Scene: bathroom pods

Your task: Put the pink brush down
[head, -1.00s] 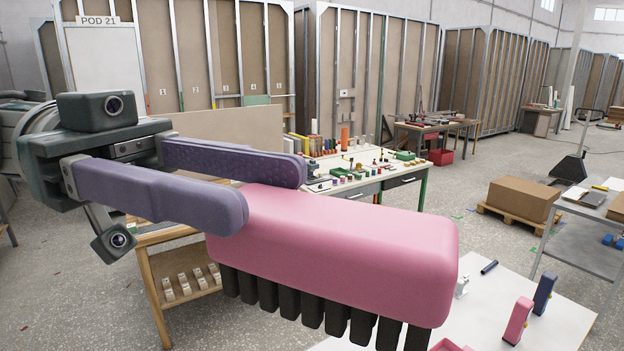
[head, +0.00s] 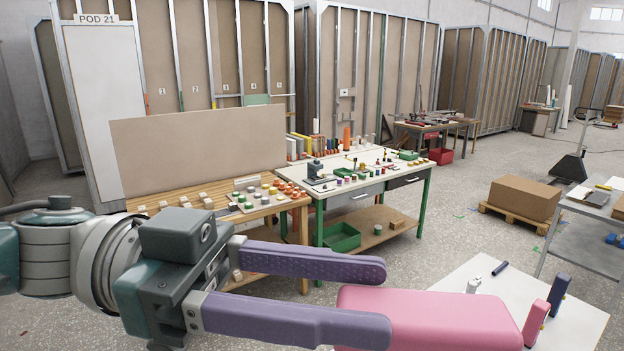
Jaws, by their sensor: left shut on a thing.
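The pink brush (head: 440,318) is a pink block, large in the lower right of the head view. Its bristles are below the frame's edge and do not show. My left gripper (head: 385,300) comes in from the left with two purple fingers, and they are shut on the left end of the brush. The brush is in front of a white tabletop (head: 575,322); I cannot tell whether it touches it. My right gripper does not show.
A cardboard box (head: 524,198) on a pallet and a green-legged workbench (head: 335,200) stand farther back.

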